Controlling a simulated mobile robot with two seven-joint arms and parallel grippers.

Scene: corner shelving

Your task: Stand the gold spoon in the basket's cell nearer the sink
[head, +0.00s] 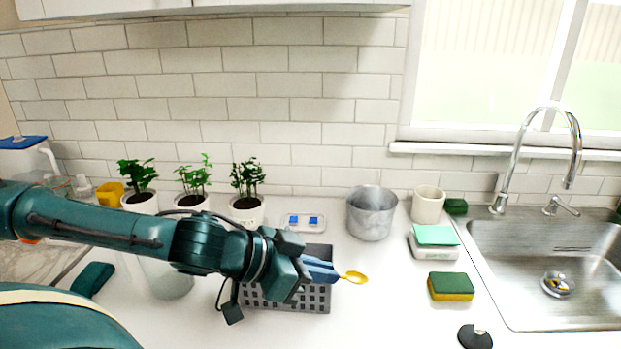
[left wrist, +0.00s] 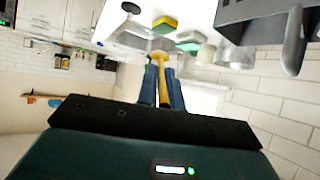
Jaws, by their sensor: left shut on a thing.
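The gold spoon (head: 354,277) lies roughly level in my left gripper (head: 322,270), its bowl pointing right, towards the sink (head: 540,262). The gripper's blue fingers are shut on it, and the handle is mostly hidden. In the left wrist view the spoon (left wrist: 160,56) sticks out between the fingertips (left wrist: 161,88). The dark grey basket (head: 302,300), with a holed wall, stands on the counter. The gripper and spoon are above its right part in the head view. My arm covers much of the basket, so its cells are hard to make out. My right gripper is not in view.
A grey metal pot (head: 371,214) and a white cup (head: 428,205) stand behind and right of the basket. A green-yellow sponge (head: 450,287) and a black round-topped thing (head: 474,336) lie towards the sink. Potted plants (head: 247,205) line the wall.

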